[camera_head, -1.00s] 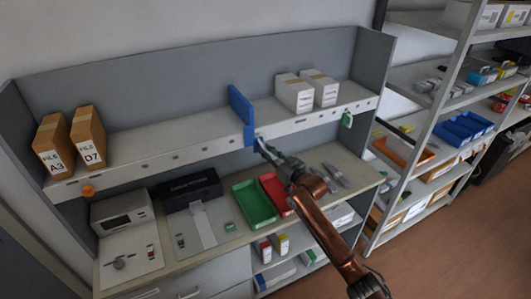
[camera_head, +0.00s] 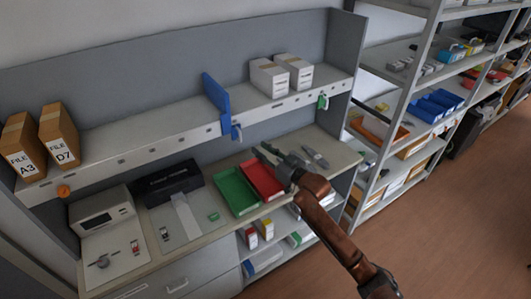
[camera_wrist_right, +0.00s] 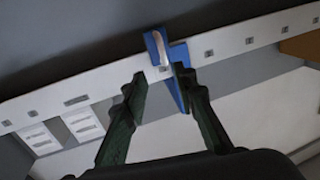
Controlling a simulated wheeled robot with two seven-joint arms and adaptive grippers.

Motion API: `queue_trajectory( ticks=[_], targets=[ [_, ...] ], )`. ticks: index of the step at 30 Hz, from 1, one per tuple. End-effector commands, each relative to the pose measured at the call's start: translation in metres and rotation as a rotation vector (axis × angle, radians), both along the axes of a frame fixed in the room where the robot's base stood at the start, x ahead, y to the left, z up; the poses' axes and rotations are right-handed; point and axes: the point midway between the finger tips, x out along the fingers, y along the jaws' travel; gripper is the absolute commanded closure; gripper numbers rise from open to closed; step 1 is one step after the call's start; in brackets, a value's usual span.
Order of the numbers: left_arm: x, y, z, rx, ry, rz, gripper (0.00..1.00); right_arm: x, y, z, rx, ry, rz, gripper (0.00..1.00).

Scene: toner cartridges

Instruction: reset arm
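My right gripper (camera_head: 268,154) is at the end of the copper-coloured arm, above the worktop near the red tray. In the right wrist view its two dark fingers (camera_wrist_right: 160,84) are apart with nothing held between them. A blue divider (camera_head: 216,103) stands upright on the upper shelf, its lower clip over the shelf's front edge. In the right wrist view the blue divider (camera_wrist_right: 176,88) shows beyond the fingertips, partly covered by one finger. The gripper looks apart from it. My left gripper is in no view.
The shelf (camera_head: 140,149) holds two brown file boxes (camera_head: 40,139) and two white boxes (camera_head: 281,75). Below are a green tray (camera_head: 236,192), a red tray (camera_head: 262,179) and a black device (camera_head: 168,184). A storage rack (camera_head: 425,55) stands right; floor (camera_head: 460,220) is clear.

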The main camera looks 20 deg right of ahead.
Motion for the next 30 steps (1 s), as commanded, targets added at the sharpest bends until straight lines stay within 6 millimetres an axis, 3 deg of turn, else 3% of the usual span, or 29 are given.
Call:
queue_trajectory(
  ticks=[6, 22, 26, 29, 30],
  targets=[
    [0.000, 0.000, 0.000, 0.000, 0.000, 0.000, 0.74, -0.017, -0.008, 0.000, 0.000, -0.001, 0.000, 0.74],
    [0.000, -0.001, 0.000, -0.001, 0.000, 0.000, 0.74, -0.018, -0.010, -0.004, 0.001, 0.004, -0.003, 0.74],
    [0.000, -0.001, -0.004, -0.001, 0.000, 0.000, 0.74, -0.013, -0.023, -0.040, -0.003, 0.046, -0.034, 0.74],
    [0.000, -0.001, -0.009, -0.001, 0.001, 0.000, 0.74, -0.010, -0.042, -0.096, -0.012, 0.109, -0.081, 0.74],
    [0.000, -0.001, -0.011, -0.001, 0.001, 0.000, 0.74, -0.009, -0.051, -0.123, -0.018, 0.138, -0.103, 0.74]
  ],
)
